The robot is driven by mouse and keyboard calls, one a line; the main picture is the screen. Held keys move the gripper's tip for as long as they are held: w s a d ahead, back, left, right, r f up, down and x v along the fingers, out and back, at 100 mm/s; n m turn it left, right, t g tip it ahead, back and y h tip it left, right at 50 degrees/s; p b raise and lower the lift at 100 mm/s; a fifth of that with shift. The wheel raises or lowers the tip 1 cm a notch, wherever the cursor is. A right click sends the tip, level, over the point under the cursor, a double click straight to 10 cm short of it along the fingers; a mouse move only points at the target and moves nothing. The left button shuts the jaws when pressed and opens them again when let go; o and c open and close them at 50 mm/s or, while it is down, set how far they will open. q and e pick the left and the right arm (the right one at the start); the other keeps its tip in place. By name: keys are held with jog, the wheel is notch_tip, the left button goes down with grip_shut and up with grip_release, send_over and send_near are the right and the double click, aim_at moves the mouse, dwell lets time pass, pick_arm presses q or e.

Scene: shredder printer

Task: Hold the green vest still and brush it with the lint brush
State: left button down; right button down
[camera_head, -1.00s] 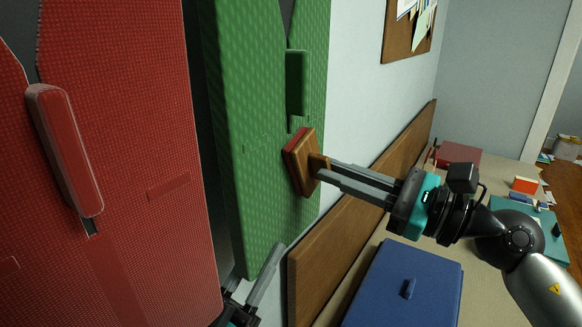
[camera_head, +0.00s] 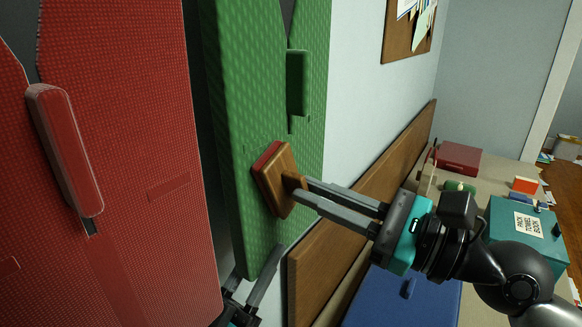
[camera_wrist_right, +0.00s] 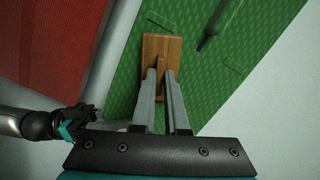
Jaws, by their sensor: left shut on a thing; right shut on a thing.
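The green vest (camera_head: 232,75) hangs in the middle of the head view; it also shows in the right wrist view (camera_wrist_right: 200,25). The lint brush (camera_head: 278,185) has a wooden back and a red pad edge. Its pad side faces the vest's lower front and appears to touch it. My right gripper (camera_head: 300,186) is shut on the brush's handle; the wooden back shows ahead of the fingers in the wrist view (camera_wrist_right: 163,48). My left gripper (camera_head: 262,270) is shut on the vest's bottom edge, its fingertips partly hidden there.
A red vest (camera_head: 120,130) hangs close on the left. A wooden board (camera_head: 330,245) runs along the wall behind. A blue box (camera_head: 425,300), a red box (camera_head: 458,157) and a teal box (camera_head: 505,222) are on the counter at right.

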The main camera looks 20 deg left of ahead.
jog(key=v, duration=0.7)
jog(key=shift+r, duration=0.45)
jog(key=shift+s, duration=0.15)
pick_arm(q)
jog(key=shift+c, duration=2.2)
grip_release()
jog(key=shift+f, duration=0.1)
jog(key=v, duration=1.2)
